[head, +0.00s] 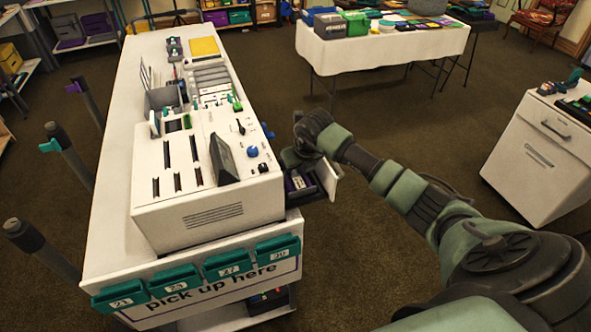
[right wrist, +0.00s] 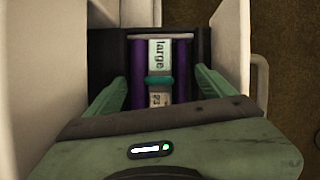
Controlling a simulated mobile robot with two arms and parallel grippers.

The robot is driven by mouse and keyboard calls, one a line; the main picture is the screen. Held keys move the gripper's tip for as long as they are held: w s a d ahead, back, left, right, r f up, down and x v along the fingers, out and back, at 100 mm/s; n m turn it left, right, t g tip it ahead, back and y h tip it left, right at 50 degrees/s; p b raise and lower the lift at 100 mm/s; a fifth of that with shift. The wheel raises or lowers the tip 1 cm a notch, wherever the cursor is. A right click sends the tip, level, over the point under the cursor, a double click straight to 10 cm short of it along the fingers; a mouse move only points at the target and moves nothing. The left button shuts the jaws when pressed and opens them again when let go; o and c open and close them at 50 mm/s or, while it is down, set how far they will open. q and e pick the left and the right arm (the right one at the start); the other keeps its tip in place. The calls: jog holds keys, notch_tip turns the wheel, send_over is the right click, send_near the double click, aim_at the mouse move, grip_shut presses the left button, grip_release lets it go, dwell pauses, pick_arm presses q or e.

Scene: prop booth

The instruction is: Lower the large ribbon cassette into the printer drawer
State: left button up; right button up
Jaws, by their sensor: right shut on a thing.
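The large ribbon cassette (right wrist: 160,52) has purple spools, a pale label reading "large" and a teal band. It shows between the green fingers of my right gripper (right wrist: 160,82), which is shut on it. The printer drawer (right wrist: 110,45), dark inside, is pulled out around and under the cassette. In the head view the open drawer (head: 327,178) sticks out from the right side of the white printer (head: 205,215). The cassette (head: 298,182) is at the drawer, partly hidden by my right gripper (head: 297,168). I cannot tell whether it touches the drawer floor. My left gripper is out of view.
The printer stands on a long white counter (head: 110,150) with teal numbered bins (head: 228,264) on its front edge. A white cabinet (head: 535,160) is at the right. A table with a white cloth (head: 385,48) stands behind. Carpet between them is clear.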

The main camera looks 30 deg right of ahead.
jog(key=o, duration=1.4)
jog(key=shift+o, duration=0.2)
jog(key=shift+b+v, duration=0.95)
jog(key=shift+v, duration=2.95)
